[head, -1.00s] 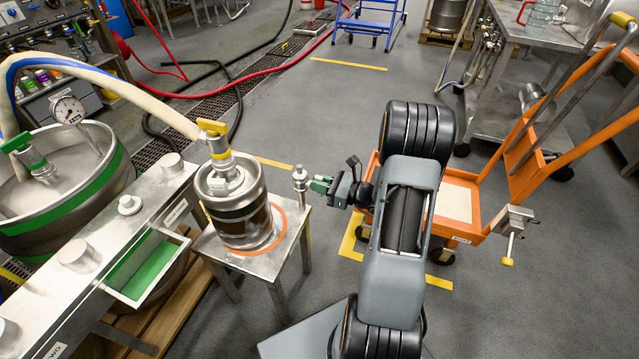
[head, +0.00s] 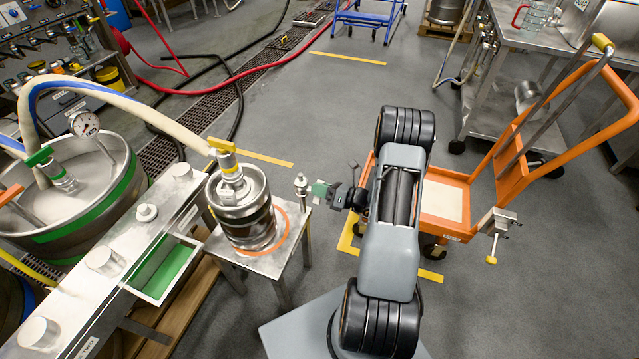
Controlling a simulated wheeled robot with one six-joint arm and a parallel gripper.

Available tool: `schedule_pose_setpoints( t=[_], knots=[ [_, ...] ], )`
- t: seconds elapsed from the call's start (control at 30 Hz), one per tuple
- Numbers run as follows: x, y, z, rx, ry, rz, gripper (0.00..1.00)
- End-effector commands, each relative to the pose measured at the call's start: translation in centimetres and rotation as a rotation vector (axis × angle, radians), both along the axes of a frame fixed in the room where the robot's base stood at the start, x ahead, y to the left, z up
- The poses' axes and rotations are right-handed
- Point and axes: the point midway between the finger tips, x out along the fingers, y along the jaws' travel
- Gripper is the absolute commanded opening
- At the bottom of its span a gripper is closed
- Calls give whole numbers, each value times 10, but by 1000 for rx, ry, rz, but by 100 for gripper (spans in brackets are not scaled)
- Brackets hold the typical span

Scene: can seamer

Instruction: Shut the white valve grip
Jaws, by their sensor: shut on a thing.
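A small metal valve fitting (head: 301,188) stands upright at the right back corner of the steel stand. My gripper (head: 318,190), with pale green fingertips, reaches in from the right beside this fitting. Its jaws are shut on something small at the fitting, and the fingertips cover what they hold. The white valve grip cannot be made out clearly; it may be behind the fingers. My arm runs from the gripper to the right.
A steel keg (head: 243,208) with a yellow-handled coupler stands on the steel stand (head: 283,262), left of the fitting. A bench (head: 125,262) with a green-lined tray is further left. An orange cart (head: 455,228) stands right of my arm.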

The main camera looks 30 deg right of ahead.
Motion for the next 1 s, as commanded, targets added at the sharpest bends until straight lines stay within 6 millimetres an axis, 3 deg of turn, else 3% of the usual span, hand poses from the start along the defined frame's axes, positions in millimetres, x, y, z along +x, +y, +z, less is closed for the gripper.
schedule_pose_setpoints(
  t=[0.33,0.87,0.9,1.0],
  knots=[
    [0,-1,0,96,88,0,0],
    [1,-1,-2,112,103,-1,0],
    [1,-1,-2,112,103,-1,15],
    [1,-1,-2,112,103,-1,25]
  ],
)
